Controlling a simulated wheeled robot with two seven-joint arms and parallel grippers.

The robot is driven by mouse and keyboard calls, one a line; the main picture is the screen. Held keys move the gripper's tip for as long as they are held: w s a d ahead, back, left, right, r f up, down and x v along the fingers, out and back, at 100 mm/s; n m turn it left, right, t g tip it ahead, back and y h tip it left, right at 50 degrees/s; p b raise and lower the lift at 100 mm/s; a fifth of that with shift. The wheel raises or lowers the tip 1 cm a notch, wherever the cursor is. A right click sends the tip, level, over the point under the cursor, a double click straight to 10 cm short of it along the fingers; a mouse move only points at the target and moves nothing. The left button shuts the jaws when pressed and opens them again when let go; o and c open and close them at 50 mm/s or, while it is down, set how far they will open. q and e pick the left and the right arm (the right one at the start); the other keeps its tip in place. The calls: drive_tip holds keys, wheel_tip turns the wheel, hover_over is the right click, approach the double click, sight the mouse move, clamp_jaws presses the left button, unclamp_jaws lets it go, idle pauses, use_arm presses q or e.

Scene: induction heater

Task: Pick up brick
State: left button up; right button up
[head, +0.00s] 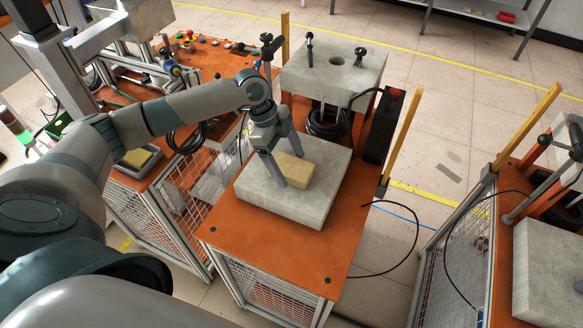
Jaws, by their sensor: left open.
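A tan brick (293,170) lies on a grey stone slab (318,205) on the orange-topped table in the middle of the head view. My left arm comes in from the left, and its gripper (289,172) points down over the brick. The fingers are open, one at the brick's near left side and the other over its far side. The gripper hides part of the brick, and I cannot tell whether the fingers touch it. My right gripper is not in view.
The orange table (270,250) has bare room in front of the slab. Behind it stands a concrete block (335,75) with a hole, beside a dark box (383,125) and a yellow post (404,135). Another orange workstation (497,200) is at the right, and a control bench stands at the left.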

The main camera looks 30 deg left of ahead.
sight(289, 166)
use_arm(q)
drive_tip(key=shift+c, duration=0.6)
drive_tip(key=c, duration=1.2)
drive_tip(key=shift+r, duration=0.2)
drive_tip(key=shift+r+b, duration=0.6)
drive_tip(key=shift+r, duration=0.05)
wheel_tip(289, 166, up, 2)
drive_tip(key=shift+d+r+b, duration=0.1)
drive_tip(key=shift+r+b, duration=0.15)
drive_tip(key=shift+b, duration=0.4)
drive_tip(key=s+d+r+b, duration=0.3)
drive_tip(key=s+d+r, duration=0.4)
drive_tip(key=s+d, duration=0.1)
drive_tip(key=shift+s, duration=0.15)
